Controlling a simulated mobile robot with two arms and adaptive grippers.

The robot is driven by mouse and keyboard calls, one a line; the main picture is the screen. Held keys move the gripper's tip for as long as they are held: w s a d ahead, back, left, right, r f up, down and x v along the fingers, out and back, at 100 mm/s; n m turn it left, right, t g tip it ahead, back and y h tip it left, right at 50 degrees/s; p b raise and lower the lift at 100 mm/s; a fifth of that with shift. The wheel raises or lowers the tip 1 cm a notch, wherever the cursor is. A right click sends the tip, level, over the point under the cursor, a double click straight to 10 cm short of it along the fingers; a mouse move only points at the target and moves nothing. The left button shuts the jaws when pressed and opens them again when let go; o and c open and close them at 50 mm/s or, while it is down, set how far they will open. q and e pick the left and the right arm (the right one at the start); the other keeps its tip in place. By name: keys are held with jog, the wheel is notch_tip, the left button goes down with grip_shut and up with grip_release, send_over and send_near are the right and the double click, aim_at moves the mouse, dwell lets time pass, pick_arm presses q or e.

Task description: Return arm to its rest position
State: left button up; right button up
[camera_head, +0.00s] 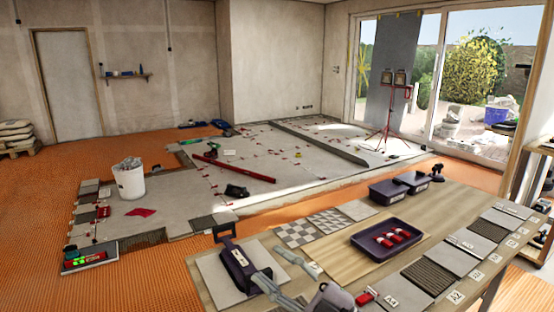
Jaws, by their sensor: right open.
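My right gripper (267,264) comes in at the bottom middle of the head view, over the workbench (455,205). Its two grey fingers are spread apart and point up and left. Nothing shows held between them. Just left of the fingertips, a dark tool with a raised handle (238,264) stands on a large grey tile (208,272); from this angle I cannot tell whether the fingers touch it. My left gripper is not in view.
A dark tray with red pieces (386,239) and dark bins (388,191) stand on the bench. Labelled tile samples (458,259) line its right side. A small red item (365,297) lies right of my gripper. Beyond are a white bucket (129,183) and a red level (235,168).

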jog(key=w+d+f+m+t+h, duration=0.2)
jog(key=d+f+m+t+h, duration=0.2)
jog(key=d+m+t+h, duration=0.65)
jog(key=s+d+f+m+g+h, duration=0.3)
jog(key=d+f+m+g+h, duration=0.15)
jog(key=f, duration=0.25)
jog(key=s+d+f+m+g+h, duration=0.3)
jog(key=d+f+m+g+h, duration=0.15)
jog(key=f, duration=0.25)
jog(key=s+d+f+g+y, duration=0.1)
jog(key=s+f+g, duration=0.5)
jog(key=s, duration=0.5)
jog(key=s+f+g, duration=0.4)
jog(key=s+f, duration=0.3)
jog(key=s, duration=0.4)
notch_tip(320, 180, down, 27)
jog(key=s+g, duration=0.1)
jog(key=s, duration=0.1)
jog(key=s+d+f+g+p, duration=0.1)
jog(key=s+d+f, duration=0.2)
jog(key=s+f, duration=1.1)
jog(key=shift+s+f, duration=0.2)
jog(key=shift+s, duration=0.8)
jog(key=shift+n+g, duration=0.25)
